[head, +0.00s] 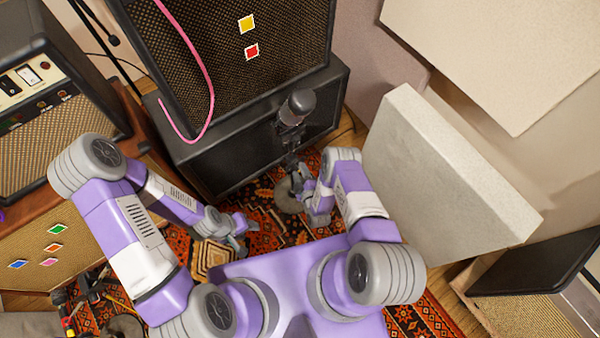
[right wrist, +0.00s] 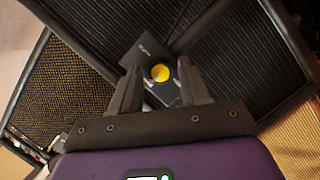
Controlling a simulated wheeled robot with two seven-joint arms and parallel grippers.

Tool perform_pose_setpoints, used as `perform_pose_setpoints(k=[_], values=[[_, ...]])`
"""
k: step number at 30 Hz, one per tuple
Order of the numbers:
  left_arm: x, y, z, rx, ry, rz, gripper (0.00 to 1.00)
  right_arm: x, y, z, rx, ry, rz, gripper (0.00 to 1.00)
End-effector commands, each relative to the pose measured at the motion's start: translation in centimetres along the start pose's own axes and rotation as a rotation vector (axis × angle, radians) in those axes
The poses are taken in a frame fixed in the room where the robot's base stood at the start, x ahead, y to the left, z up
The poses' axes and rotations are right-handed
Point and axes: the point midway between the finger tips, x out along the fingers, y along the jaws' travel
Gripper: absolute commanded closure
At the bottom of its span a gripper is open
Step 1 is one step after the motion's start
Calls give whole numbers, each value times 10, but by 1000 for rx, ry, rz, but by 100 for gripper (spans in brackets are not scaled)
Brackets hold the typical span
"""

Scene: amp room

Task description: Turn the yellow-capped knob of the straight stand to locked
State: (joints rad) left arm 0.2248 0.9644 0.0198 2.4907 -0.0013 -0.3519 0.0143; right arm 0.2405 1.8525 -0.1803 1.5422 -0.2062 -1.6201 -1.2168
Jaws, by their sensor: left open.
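The straight stand (head: 289,150) rises from a round grey base (head: 288,197) on the patterned rug and carries a dark microphone (head: 297,105). In the right wrist view its yellow-capped knob (right wrist: 160,72) shows between the fingertips of my right gripper (right wrist: 158,68). The fingers are apart, with a visible gap on each side of the knob; I see no contact. In the head view my right gripper (head: 302,182) is beside the stand's lower part, and the knob cannot be made out there. My left gripper (head: 238,228) is open and empty, low over the rug left of the stand.
Stacked black amplifiers (head: 250,135) stand close behind the stand. A pale panel (head: 440,170) leans to its right. More amplifiers (head: 35,100) are at the left, with dark stand parts (head: 95,290) at lower left. Some rug (head: 262,235) is clear between my arms.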

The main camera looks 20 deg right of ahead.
Motion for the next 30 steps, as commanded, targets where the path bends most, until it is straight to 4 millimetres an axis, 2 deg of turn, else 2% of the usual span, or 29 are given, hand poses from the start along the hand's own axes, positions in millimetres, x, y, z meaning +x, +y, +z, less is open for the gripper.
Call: perform_pose_setpoints(k=[1,6,9,20,30], values=[[0,0,0,0,0,0,51,0,0,0,0,0,0,63],[0,0,0,0,0,0,51,0,0,0,0,0,0,89],[0,0,0,0,0,0,51,0,0,0,0,0,0,100],[-2,1,0,0,0,0,51,0,2,0,58,2,-21,100],[-7,3,0,0,0,0,51,0,4,1,296,7,-109,100]])
